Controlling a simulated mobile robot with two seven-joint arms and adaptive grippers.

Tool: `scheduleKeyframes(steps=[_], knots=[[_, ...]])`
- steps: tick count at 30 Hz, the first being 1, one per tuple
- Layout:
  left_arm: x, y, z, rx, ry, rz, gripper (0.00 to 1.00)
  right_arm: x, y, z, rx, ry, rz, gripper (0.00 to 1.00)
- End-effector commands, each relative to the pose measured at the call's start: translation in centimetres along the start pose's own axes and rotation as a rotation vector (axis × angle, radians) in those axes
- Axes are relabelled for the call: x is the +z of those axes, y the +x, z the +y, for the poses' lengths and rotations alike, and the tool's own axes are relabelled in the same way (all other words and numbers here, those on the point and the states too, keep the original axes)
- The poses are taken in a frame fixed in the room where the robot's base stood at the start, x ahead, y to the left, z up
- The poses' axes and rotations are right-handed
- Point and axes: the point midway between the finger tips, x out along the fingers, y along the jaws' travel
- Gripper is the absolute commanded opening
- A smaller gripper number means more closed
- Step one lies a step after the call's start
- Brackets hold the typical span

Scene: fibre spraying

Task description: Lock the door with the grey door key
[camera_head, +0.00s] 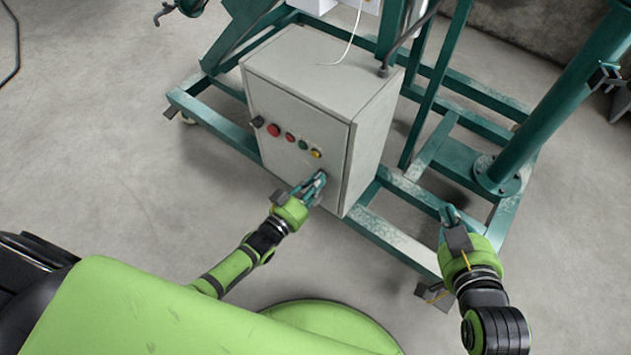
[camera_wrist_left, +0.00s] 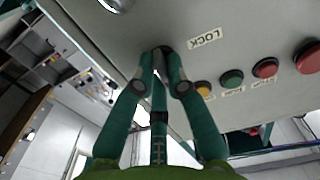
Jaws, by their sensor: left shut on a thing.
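The door (camera_head: 295,115) is the grey front of a metal control cabinet and looks closed. My left gripper (camera_head: 320,178) is at the door's lower right, near its right edge. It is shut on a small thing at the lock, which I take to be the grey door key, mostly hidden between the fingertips. In the left wrist view the fingertips (camera_wrist_left: 163,52) meet at a dark spot against the door (camera_wrist_left: 240,18), beside a "LOCK" label (camera_wrist_left: 205,37). My right gripper (camera_head: 450,215) is apart from the cabinet, to its right; its opening is unclear.
A black knob (camera_head: 257,121) and red (camera_head: 273,130), green (camera_head: 303,145) and yellow (camera_head: 316,153) buttons sit on the door, above and left of my left gripper. A green steel frame (camera_head: 395,240) surrounds the cabinet. The concrete floor (camera_head: 120,170) at left is clear.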

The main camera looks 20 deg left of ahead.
Motion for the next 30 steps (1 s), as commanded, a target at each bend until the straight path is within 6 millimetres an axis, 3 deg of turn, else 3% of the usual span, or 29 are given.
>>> scheduleKeyframes(steps=[2,3,4,17,30], knots=[[0.0,0.0,0.0,-0.001,-0.002,-0.001,0.00,0.0,0.0,0.0,0.000,0.000,0.000,0.00],[0.0,0.0,0.0,-0.001,-0.002,-0.001,0.26,0.0,0.0,0.0,0.000,0.000,0.000,0.00],[0.0,0.0,0.0,-0.001,-0.002,-0.001,0.38,0.0,0.0,0.0,0.000,0.000,0.000,0.00],[0.1,-0.6,0.0,0.000,0.000,-0.001,0.39,0.1,-0.1,-0.1,-0.002,0.001,-0.003,0.00],[0.1,-9.2,0.0,0.000,0.000,-0.004,0.39,0.0,0.0,0.0,-0.001,0.000,-0.001,0.00]])
